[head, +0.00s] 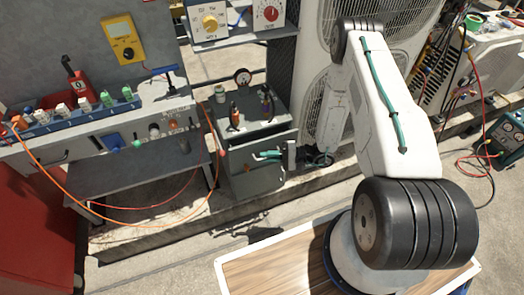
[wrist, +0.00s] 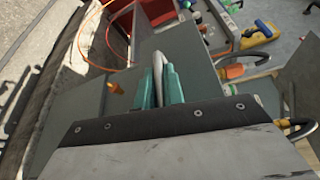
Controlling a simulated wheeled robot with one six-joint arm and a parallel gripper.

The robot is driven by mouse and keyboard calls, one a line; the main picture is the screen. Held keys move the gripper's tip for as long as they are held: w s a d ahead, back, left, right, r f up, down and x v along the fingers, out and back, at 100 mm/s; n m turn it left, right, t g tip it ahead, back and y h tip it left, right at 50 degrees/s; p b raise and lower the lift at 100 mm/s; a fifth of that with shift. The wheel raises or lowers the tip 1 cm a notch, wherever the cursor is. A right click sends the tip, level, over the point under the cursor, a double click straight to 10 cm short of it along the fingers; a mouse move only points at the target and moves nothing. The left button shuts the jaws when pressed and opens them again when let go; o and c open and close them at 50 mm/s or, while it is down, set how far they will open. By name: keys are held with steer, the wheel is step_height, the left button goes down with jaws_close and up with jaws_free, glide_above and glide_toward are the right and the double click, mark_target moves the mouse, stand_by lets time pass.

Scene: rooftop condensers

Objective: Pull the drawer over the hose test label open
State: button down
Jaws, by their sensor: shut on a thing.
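A grey cabinet (head: 258,182) stands in the middle of the head view, beside the workbench. My gripper (head: 268,155) is at the cabinet's front, its teal fingers pointing left. In the wrist view the two teal fingers (wrist: 158,88) are closed on a pale curved drawer handle (wrist: 158,62). The grey face behind the handle (wrist: 195,62) fills the middle of that view. I cannot make out a hose test label.
Small tools (head: 235,115) and a gauge (head: 242,76) are on and above the cabinet top. An orange hose (head: 120,222) loops down from the workbench (head: 120,118) at left. A large white condenser (head: 315,65) stands behind my arm.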

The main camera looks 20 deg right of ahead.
steer(key=s, duration=1.2)
steer(key=shift+s+d, duration=0.2)
steer(key=shift+d, duration=0.1)
steer(key=c, duration=1.5)
jaws_free()
steer(key=v, duration=0.7)
steer(key=shift+s+d, duration=0.2)
steer(key=shift+d, duration=0.1)
